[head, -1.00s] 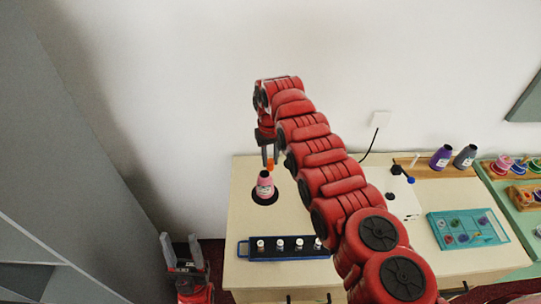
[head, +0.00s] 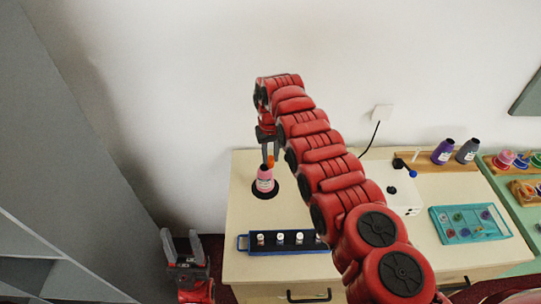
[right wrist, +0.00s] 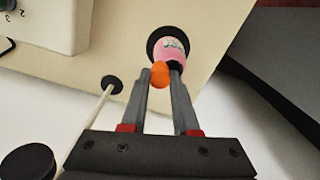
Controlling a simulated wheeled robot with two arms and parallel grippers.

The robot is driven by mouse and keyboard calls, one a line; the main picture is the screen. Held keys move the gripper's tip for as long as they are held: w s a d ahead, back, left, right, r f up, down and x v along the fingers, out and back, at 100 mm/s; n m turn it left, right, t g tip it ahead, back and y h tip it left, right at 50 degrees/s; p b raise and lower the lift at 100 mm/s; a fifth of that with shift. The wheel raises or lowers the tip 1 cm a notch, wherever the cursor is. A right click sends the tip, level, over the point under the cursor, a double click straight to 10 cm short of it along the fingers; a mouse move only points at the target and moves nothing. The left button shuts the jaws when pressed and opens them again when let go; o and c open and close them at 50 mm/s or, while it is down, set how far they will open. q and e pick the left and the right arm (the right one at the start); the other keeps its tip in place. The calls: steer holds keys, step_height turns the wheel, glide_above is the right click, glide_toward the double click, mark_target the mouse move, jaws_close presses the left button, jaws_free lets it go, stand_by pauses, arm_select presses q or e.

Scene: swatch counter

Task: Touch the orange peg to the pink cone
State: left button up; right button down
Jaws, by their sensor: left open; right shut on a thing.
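The pink cone (head: 264,184) looks like a small bottle with a white label and stands upright on a black disc on the counter. It also shows in the right wrist view (right wrist: 172,45). My right gripper (head: 268,157) is shut on the orange peg (head: 270,161), right above the cone. In the right wrist view the peg (right wrist: 160,75) sits between the fingertips and overlaps the cone's near end, beside its dark cap. I cannot tell if they touch. My left gripper (head: 183,245) is open and empty, low at the left, off the counter.
A blue tray (head: 243,243) with several small white-topped vials lies at the counter's front. To the right are a white box (head: 403,199), a teal tray (head: 470,236) and two dark bottles (head: 443,152). The counter left of the cone is clear.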

steer(key=shift+s+f+b, duration=0.15)
steer(key=shift+f+b, duration=0.25)
stand_by(1.3)
steer(key=shift+r+p, duration=0.8)
steer(key=shift+r, duration=1.8)
